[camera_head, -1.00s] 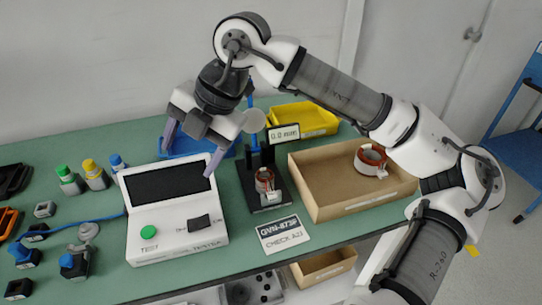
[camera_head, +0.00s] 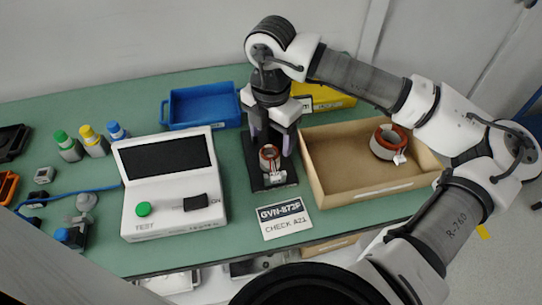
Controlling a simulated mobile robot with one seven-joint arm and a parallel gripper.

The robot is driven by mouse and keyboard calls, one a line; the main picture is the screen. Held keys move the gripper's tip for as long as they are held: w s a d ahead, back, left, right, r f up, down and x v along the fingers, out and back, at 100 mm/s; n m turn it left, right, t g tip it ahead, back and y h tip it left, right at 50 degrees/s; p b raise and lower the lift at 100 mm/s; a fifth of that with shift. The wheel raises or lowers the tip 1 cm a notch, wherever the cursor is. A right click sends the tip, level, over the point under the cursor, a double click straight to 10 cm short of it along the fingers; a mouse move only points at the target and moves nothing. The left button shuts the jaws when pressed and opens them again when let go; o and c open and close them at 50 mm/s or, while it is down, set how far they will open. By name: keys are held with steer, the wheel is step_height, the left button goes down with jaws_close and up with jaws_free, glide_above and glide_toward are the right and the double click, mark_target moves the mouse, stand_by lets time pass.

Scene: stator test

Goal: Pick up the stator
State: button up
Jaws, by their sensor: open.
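A stator (camera_head: 269,157), a copper-red and white ring, stands on the black base of a test stand (camera_head: 254,178) in the middle of the table. A second, similar stator (camera_head: 388,142) with a white tag lies in the cardboard box to the right. My gripper (camera_head: 270,140) is open, pointing down over the stator on the stand. One finger shows at each side, close to its upper part. I cannot tell whether the fingers touch it. My gripper and wrist hide most of the stand's upright.
The cardboard box (camera_head: 313,176) stands right of the stand. A white tester (camera_head: 160,222) with a dark screen stands left. Behind are a blue bin (camera_head: 203,90) and a yellow bin (camera_head: 333,99). A label card (camera_head: 285,218) lies in front. Several bottles and tools fill the left side.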

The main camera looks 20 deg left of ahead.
mark_target(270, 149)
steer(key=shift+w+a+f+p, duration=0.15)
steer(key=shift+f+p, duration=0.35)
steer(key=shift+f, duration=0.85)
steer(key=shift+a+f+p, duration=0.1)
steer(key=shift+f+p, duration=0.35)
steer(key=shift+f, duration=0.85)
steer(key=shift+c, duration=0.4)
steer(key=c, duration=1.1)
steer(key=shift+o, duration=0.2)
step_height(270, 149, up, 10)
steer(key=b, duration=0.2)
